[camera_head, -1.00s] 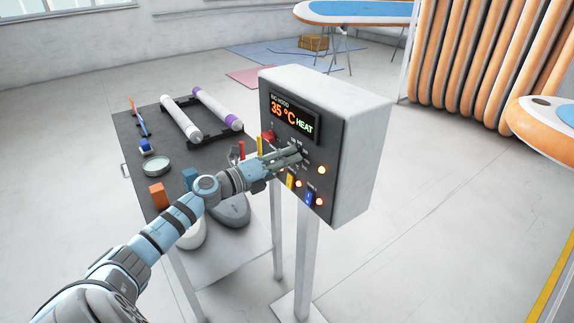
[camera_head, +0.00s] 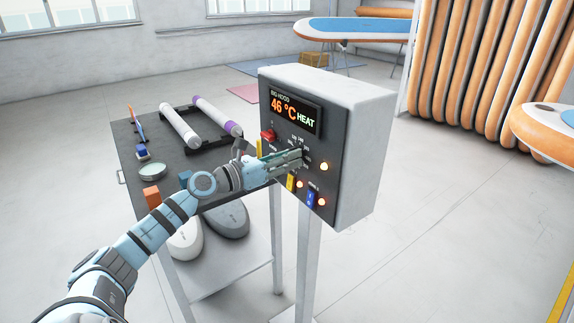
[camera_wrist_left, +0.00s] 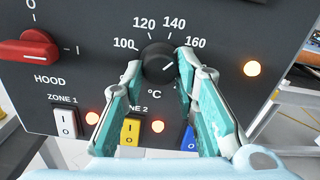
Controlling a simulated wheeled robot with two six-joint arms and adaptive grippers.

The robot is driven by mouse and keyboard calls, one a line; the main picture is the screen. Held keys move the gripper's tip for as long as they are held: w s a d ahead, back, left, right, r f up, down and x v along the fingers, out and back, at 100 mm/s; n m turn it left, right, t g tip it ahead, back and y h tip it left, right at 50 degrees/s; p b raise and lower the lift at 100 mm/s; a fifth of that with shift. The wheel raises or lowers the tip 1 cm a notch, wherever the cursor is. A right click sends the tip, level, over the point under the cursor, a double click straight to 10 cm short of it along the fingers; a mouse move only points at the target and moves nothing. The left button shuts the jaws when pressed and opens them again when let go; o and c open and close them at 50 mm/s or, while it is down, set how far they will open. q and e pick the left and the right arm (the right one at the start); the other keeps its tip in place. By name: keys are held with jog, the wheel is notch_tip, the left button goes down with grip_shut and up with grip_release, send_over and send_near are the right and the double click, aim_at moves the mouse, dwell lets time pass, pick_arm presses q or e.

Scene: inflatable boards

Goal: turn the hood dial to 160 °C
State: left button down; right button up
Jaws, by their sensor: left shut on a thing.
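The black hood dial (camera_wrist_left: 158,60) shows in the left wrist view, on the dark panel below the marks 100, 120, 140 and 160. Its pale pointer line slants to the upper right, toward the 160 side; the exact setting is hard to read. My left gripper (camera_wrist_left: 160,72) has its teal-padded fingers on either side of the dial and is shut on it. In the head view my left gripper (camera_head: 298,157) reaches the panel from the left and covers the dial. The display (camera_head: 294,112) reads 46 °C HEAT. My right gripper is out of view.
A red hood switch (camera_wrist_left: 37,48) sits left of the dial. The white (camera_wrist_left: 66,124), yellow (camera_wrist_left: 131,131) and blue (camera_wrist_left: 189,138) switches are below it, with lit orange lamps. A dark table (camera_head: 165,190) with rollers (camera_head: 179,126) stands left of the control box (camera_head: 365,150).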

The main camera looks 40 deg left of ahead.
aim_at(297, 118)
pick_arm(q)
jog(key=shift+m+b, duration=0.45)
jog(key=shift+m, duration=0.45)
jog(key=c, duration=1.3)
grip_release()
notch_tip(297, 118, up, 10)
jog(key=shift+w, duration=0.1)
